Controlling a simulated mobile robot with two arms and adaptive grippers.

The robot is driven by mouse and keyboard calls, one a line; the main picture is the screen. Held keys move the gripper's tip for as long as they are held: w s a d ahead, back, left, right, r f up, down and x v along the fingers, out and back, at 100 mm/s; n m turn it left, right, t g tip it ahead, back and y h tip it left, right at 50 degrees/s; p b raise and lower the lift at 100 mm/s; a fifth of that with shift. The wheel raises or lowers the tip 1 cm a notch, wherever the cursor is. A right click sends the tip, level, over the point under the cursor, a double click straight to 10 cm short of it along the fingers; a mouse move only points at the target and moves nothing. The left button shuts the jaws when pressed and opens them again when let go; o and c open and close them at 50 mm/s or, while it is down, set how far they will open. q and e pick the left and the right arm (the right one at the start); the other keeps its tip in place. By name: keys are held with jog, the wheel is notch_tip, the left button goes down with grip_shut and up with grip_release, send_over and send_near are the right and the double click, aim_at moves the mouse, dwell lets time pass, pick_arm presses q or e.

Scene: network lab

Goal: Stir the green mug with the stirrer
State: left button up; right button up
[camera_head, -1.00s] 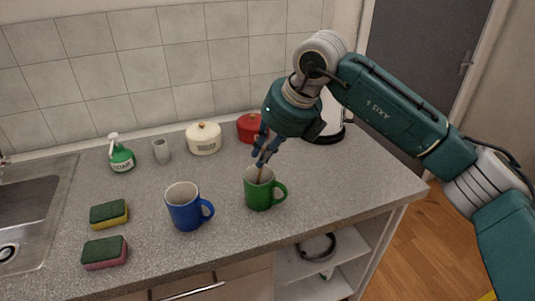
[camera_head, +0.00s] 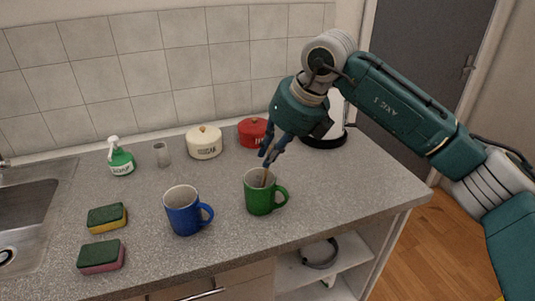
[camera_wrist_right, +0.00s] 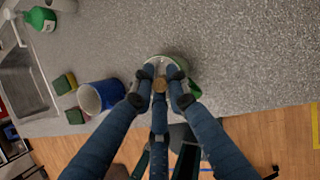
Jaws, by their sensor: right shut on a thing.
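The green mug (camera_head: 259,197) stands upright on the counter with its handle to the right. In the right wrist view its rim (camera_wrist_right: 186,66) shows partly behind the fingers. My right gripper (camera_head: 268,160) is above the mug and shut on the stirrer (camera_head: 265,178), a thin brown stick. The stirrer's lower end is inside the mug, hidden by its wall. In the right wrist view the stirrer's round top (camera_wrist_right: 160,85) sits between the fingertips. My left gripper is not in view.
A blue mug (camera_head: 184,213) stands left of the green mug. Two sponges (camera_head: 107,217) (camera_head: 101,257), a soap bottle (camera_head: 121,160), a grey cup (camera_head: 161,154), a cream pot (camera_head: 204,144) and a red pot (camera_head: 252,132) are around it. The counter right of the green mug is clear.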

notch_tip(320, 180, up, 10)
jog(key=d+p, duration=0.1)
jog(key=p, duration=0.5)
jog(key=shift+w+d+f, duration=0.15)
jog(key=shift+d+f, duration=0.1)
jog(key=shift+d, duration=0.1)
dwell(0.5)
dwell(0.5)
